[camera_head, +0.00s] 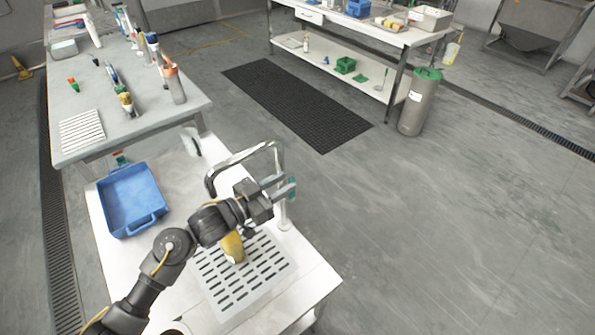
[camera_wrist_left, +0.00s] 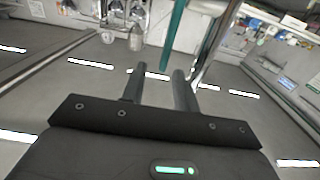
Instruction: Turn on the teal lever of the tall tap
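The tall tap (camera_head: 243,152) has a chrome gooseneck and stands at the back right edge of a white worktop. Its teal lever (camera_head: 292,188) sits at the fingertips of my left gripper (camera_head: 280,187). In the left wrist view the teal lever (camera_wrist_left: 174,32) hangs ahead of the gap between the two fingers (camera_wrist_left: 158,82), which are apart with nothing between them. A chrome pipe (camera_wrist_left: 213,48) shows just right of it. I cannot tell whether a finger touches the lever. My right gripper is not in view.
A grey slotted drain tray (camera_head: 276,281) lies under my left arm, with a yellow object (camera_head: 233,247) on it. A blue bin (camera_head: 130,201) stands at the worktop's left. Open floor lies to the right. A table with tools (camera_head: 130,118) is at the back left.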

